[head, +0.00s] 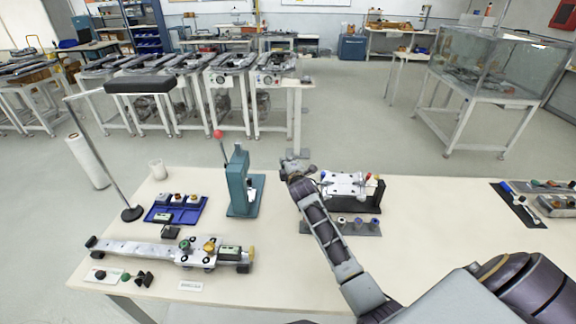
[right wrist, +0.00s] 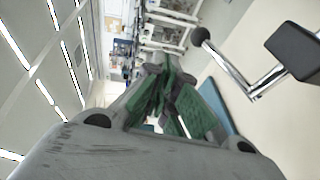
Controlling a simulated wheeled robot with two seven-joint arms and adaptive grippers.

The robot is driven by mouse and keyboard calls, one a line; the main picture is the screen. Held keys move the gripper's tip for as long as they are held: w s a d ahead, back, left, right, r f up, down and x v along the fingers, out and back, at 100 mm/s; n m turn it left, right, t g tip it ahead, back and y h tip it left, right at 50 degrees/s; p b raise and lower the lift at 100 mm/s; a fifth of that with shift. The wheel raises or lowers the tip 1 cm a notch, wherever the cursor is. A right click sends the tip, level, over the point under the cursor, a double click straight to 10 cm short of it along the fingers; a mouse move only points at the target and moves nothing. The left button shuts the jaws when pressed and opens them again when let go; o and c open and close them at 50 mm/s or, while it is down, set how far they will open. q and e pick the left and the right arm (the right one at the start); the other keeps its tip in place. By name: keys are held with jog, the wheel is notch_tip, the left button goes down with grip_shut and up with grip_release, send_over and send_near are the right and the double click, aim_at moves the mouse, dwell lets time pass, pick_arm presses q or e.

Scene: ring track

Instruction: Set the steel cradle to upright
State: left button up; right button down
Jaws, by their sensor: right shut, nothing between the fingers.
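The steel cradle (head: 343,184) appears to be the bright metal plate held on a black stand (head: 376,194), right of the table's middle in the head view. Its face looks roughly level, but its exact tilt is too small to tell. Small red, blue and yellow parts show at its edge. My right gripper (head: 296,156) is up and to the left of the cradle, apart from it. In the right wrist view its green-padded fingers (right wrist: 165,88) are together and empty. A bent steel rod with a black ball (right wrist: 200,35) shows there at the upper right. My left gripper is not in view.
A green press (head: 239,184) with a red-knobbed lever stands left of my right arm. A grey strip with several small round parts (head: 357,225) lies before the stand. A blue tray (head: 175,210) and a metal rail (head: 160,252) lie further left.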

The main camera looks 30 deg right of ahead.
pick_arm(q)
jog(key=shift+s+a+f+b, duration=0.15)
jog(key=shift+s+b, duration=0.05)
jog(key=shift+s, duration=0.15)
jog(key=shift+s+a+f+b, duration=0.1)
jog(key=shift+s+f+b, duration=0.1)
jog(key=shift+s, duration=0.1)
pick_arm(e)
jog(key=shift+w+d+f, duration=0.45)
jog(key=shift+w+f, duration=0.05)
jog(key=shift+w, duration=0.25)
jog(key=shift+w+d+f, duration=0.45)
jog(key=shift+w, duration=0.25)
jog(key=shift+w+d+f, duration=0.45)
jog(key=shift+w+f, duration=0.05)
jog(key=shift+w, duration=0.25)
